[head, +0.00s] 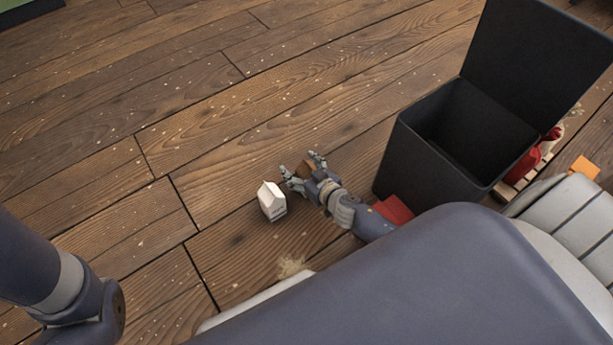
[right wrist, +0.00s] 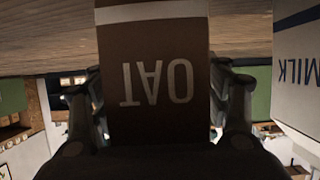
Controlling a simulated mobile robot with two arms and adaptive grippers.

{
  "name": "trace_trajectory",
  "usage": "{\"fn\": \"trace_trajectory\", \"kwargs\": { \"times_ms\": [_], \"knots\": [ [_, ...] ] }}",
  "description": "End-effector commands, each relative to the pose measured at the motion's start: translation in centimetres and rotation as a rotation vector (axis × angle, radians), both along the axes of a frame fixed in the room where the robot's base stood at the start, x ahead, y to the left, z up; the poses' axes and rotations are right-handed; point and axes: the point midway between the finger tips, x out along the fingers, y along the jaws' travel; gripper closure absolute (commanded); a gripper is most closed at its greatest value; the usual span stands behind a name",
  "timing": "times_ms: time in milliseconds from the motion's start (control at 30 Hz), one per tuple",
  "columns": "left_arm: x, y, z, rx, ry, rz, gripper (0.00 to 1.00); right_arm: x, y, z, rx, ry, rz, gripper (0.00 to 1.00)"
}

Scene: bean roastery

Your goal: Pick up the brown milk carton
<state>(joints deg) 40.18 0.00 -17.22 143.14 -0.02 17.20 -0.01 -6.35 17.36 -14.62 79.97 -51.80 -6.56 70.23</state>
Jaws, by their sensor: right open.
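The brown milk carton (head: 304,171) stands on the wooden floor between the fingers of my right gripper (head: 299,163), mostly hidden by them in the head view. In the right wrist view the brown carton (right wrist: 158,70) fills the middle, with a white band and the word OAT upside down. The fingers are open on both sides of it; I cannot tell whether they touch it. My left arm shows at the left of the head view, but its gripper is not visible.
A white milk carton (head: 272,202) stands close to the left of my right gripper, also at the right wrist view's right edge (right wrist: 298,75). An open black bin (head: 425,165) with a raised lid stands to the right. A red object (head: 394,209) lies beside it. Floor beyond is clear.

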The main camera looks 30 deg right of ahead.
Motion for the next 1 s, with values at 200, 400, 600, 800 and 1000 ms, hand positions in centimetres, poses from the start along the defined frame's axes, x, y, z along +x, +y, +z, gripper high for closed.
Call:
{"fn": "trace_trajectory", "kwargs": {
  "times_ms": [200, 400, 600, 800, 1000],
  "knots": [
    [-0.2, 0.0, 0.0, -0.001, -0.005, -0.001, 0.6, 0.0, 0.0, 0.0, 0.0, 0.0, 0.0, 0.69],
    [-0.2, 0.1, 0.0, -0.001, -0.004, -0.001, 0.6, 0.0, 0.0, 0.0, 0.0, 0.0, 0.0, 0.74],
    [-0.2, 0.0, 0.0, -0.001, -0.004, -0.001, 0.6, 0.0, 0.0, 0.1, 0.0, 0.0, 0.0, 0.75],
    [-0.1, 0.0, 0.9, -0.001, -0.003, -0.001, 0.6, 0.0, 0.0, 1.1, 0.0, 0.0, 0.0, 0.75],
    [0.0, 0.0, 3.0, 0.0, 0.0, 0.0, 0.6, 0.0, 0.0, 3.4, -0.001, 0.0, 0.0, 0.76]
  ]
}}
